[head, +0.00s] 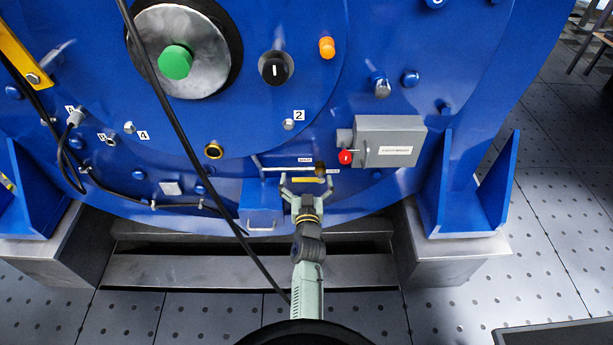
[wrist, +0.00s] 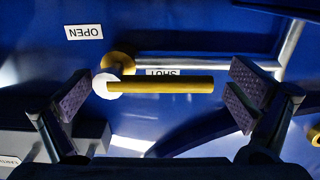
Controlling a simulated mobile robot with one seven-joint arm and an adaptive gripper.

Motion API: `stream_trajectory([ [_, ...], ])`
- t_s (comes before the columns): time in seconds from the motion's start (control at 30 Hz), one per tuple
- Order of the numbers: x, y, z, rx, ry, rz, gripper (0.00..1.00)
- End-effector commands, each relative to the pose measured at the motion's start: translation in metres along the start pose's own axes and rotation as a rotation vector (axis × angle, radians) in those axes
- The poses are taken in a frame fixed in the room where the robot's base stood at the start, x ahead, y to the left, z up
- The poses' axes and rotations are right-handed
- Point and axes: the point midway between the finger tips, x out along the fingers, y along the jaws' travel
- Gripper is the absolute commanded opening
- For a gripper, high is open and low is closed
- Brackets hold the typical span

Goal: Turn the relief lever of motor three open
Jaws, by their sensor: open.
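The relief lever is a yellow bar (wrist: 165,85) with a brass and white hub (wrist: 106,84) at one end. In the wrist view it lies level, its free end to the right, beside the upside-down SHUT label (wrist: 163,72). The upside-down OPEN label (wrist: 83,32) is at upper left. In the head view the lever (head: 304,180) points left from its hub below the SHUT label (head: 305,160). My gripper (head: 306,184) is open, and in the wrist view its pads (wrist: 163,95) stand apart beyond both ends of the bar. I see no contact; depth is unclear.
A thin metal pipe (wrist: 205,60) runs close behind the lever. A grey box (head: 390,140) with a red knob (head: 345,157) is to the right. A black cable (head: 190,150) hangs left of my arm. A steel step (head: 190,270) lies below the blue motor.

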Motion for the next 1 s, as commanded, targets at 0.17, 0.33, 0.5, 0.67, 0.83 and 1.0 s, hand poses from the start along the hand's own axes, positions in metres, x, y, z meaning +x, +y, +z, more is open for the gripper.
stream_trajectory([
  [0.17,0.0001,-0.0001,0.0,0.0,0.0,0.0,0.93],
  [0.33,0.0002,-0.0004,-0.0001,0.0,0.0,-0.001,0.82],
  [0.5,0.0003,-0.0016,-0.0002,0.0,0.0,-0.003,0.71],
  [0.67,0.0004,-0.0027,-0.0003,0.0,0.0,-0.005,0.6],
  [0.83,0.0006,-0.0039,-0.0005,0.0,0.0,-0.007,0.49],
  [1.0,0.0008,-0.0049,-0.0007,0.0,0.0,-0.009,0.37],
])
